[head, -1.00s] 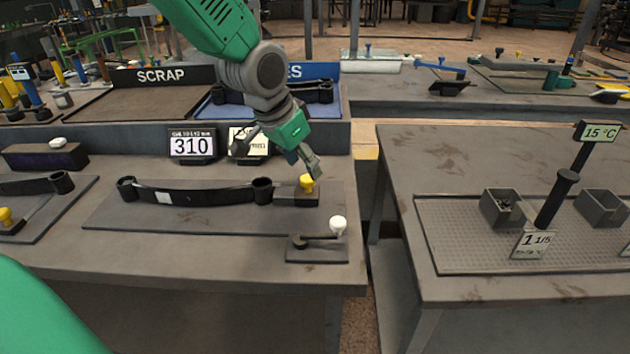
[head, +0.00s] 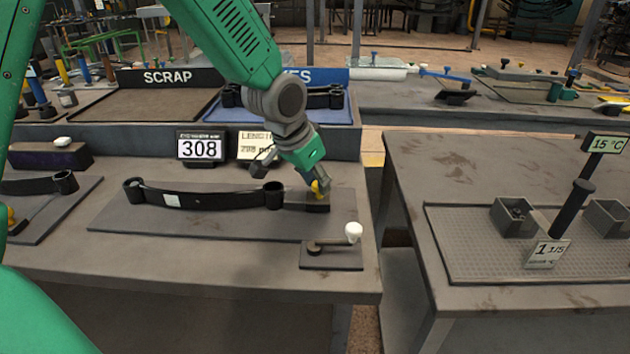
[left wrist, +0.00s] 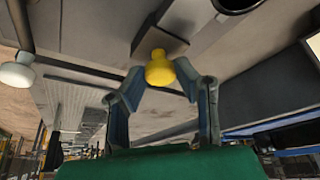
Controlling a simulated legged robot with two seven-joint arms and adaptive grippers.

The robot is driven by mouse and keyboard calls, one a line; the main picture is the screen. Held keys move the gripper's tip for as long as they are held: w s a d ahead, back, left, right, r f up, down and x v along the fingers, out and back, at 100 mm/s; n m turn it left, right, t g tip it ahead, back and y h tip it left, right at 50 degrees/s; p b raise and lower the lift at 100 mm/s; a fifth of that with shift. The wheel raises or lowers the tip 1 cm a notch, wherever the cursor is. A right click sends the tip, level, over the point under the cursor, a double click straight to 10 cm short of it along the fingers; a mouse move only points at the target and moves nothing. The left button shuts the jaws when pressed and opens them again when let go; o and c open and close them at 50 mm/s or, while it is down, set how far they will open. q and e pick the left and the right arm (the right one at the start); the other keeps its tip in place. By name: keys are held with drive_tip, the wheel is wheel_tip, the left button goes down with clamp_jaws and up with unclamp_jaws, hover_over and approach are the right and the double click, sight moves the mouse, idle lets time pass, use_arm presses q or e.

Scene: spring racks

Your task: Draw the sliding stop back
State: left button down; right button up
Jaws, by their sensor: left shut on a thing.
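The sliding stop (head: 312,207) is a dark block with a yellow knob (head: 317,188), at the right end of a grey plate (head: 130,222). My left gripper (head: 322,187) is shut on the yellow knob. In the left wrist view the knob (left wrist: 160,70) sits between the two fingertips (left wrist: 160,84). A black leaf spring (head: 215,198) with an eye at each end lies on the plate; its right eye (head: 274,195) is close beside the stop. Whether they touch, I cannot tell. My right gripper is out of view.
A small lever with a white knob (head: 353,232) stands in front of the stop. A display (head: 199,148) reads 308, with a length card (head: 256,146) beside it. Scrap (head: 160,105) and blue (head: 225,112) trays are behind. A gap separates the right table (head: 430,165).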

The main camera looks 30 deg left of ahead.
use_arm(q)
drive_tip(key=shift+d+f, duration=0.1)
drive_tip(key=shift+f, duration=0.2)
drive_tip(key=w+d, duration=0.1)
drive_tip(key=w+d+p, duration=0.1)
drive_tip(key=d, duration=0.1)
drive_tip(key=shift+r+p, duration=0.15)
drive_tip(key=shift+p, duration=0.15)
drive_tip(key=shift+d, duration=0.1)
drive_tip(key=shift+a+f, duration=0.2)
drive_tip(key=shift+a, duration=0.1)
drive_tip(key=c, duration=1.4)
unclamp_jaws()
drive_tip(key=shift+o, duration=0.9)
drive_tip(key=shift+w+d+f, duration=0.25)
drive_tip(key=shift+w+f, duration=0.05)
drive_tip(key=shift+w, duration=0.25)
drive_tip(key=shift+d+r, duration=0.1)
drive_tip(key=shift+d, duration=0.05)
drive_tip(key=shift+s+r, duration=0.35)
drive_tip(key=shift+r, duration=0.15)
drive_tip(key=d+v, duration=0.1)
drive_tip(key=v, duration=0.9)
drive_tip(key=shift+a+r, duration=0.4)
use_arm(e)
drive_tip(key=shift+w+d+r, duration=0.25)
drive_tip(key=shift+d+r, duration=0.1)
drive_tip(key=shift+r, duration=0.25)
use_arm(q)
drive_tip(key=shift+w, duration=0.1)
